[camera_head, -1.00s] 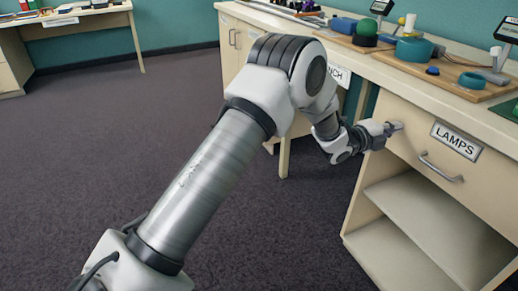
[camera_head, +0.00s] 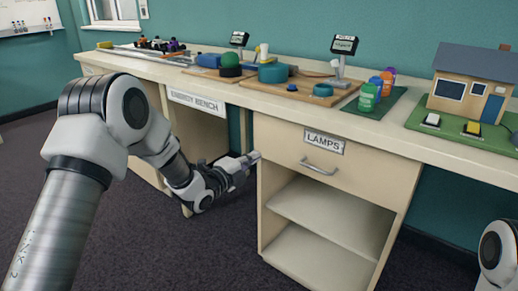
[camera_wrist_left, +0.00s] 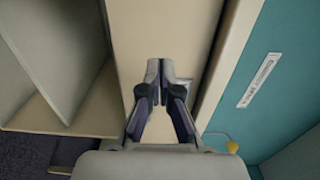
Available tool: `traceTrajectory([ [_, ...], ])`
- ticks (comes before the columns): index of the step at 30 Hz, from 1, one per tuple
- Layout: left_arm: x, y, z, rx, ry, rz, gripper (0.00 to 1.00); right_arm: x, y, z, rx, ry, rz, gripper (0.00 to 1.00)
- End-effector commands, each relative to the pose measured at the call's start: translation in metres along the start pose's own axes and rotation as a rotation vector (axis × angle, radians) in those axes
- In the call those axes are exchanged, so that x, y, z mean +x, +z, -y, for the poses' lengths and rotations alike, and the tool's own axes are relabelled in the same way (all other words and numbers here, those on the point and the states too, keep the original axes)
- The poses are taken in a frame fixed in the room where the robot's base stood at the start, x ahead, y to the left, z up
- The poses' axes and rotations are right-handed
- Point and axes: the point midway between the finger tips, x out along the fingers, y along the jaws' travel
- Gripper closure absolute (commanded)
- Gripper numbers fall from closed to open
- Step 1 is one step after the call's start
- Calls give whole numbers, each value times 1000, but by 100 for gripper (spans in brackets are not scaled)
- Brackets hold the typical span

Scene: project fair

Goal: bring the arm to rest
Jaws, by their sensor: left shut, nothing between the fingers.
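My left arm comes in from the left in the head view. Its gripper (camera_head: 254,157) is at the left edge of the drawer front marked LAMPS (camera_head: 275,140). I cannot tell whether it touches the drawer front. In the left wrist view the fingertips (camera_wrist_left: 161,68) are together, with nothing between them, in front of a cream surface (camera_wrist_left: 190,25). The drawer looks closed, and its metal handle (camera_head: 318,168) is to the right of the gripper. My right gripper is not in view; a white rounded part that looks like my right arm shows at the lower right.
Below the drawer are open shelves (camera_head: 330,210). The countertop (camera_head: 385,128) carries a wooden board (camera_head: 300,97), several bottles (camera_head: 368,96) and a model house (camera_head: 475,85). The ENERGY BENCH sign (camera_head: 197,102) hangs behind the arm. Dark carpet (camera_head: 130,240) is clear beside the arm.

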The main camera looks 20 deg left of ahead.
Motion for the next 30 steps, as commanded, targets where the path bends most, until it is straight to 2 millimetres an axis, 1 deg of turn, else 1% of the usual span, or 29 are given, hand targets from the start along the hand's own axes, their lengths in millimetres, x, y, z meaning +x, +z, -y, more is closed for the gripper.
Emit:
traceTrajectory([
  [1, -11, 0, 3, -4, -1, 2, 100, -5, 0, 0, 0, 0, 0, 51],
  [3, -22, 1, 2, -3, 0, 2, 100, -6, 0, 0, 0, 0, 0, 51],
  [6, -32, 0, 2, -1, -1, 1, 100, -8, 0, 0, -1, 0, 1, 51],
  [11, -36, 0, -4, -2, 5, 0, 100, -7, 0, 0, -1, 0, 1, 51],
  [13, -37, -3, -20, -9, 31, -4, 100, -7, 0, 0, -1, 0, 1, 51],
  [14, -38, -6, -33, -12, 50, -8, 100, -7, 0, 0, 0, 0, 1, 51],
  [17, -50, -26, -93, -41, 159, -31, 100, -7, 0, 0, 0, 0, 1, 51],
  [18, -62, -37, -124, -64, 222, -32, 100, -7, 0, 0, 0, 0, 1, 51],
  [20, -85, -53, -171, -116, 336, -20, 100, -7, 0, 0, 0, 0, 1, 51],
  [21, -104, -63, -201, -171, 419, -2, 100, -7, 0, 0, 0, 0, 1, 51],
  [23, -137, -78, -243, -278, 549, 45, 100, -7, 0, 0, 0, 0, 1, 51],
  [24, -162, -88, -269, -360, 637, 88, 100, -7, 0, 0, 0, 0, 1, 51],
  [26, -202, -103, -303, -495, 769, 175, 100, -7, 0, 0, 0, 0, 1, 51],
  [27, -231, -112, -321, -588, 853, 248, 100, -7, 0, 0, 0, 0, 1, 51],
  [29, -273, -124, -342, -723, 964, 376, 100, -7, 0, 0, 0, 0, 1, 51],
  [30, -301, -131, -352, -810, 1028, 471, 100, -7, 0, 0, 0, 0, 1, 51],
])
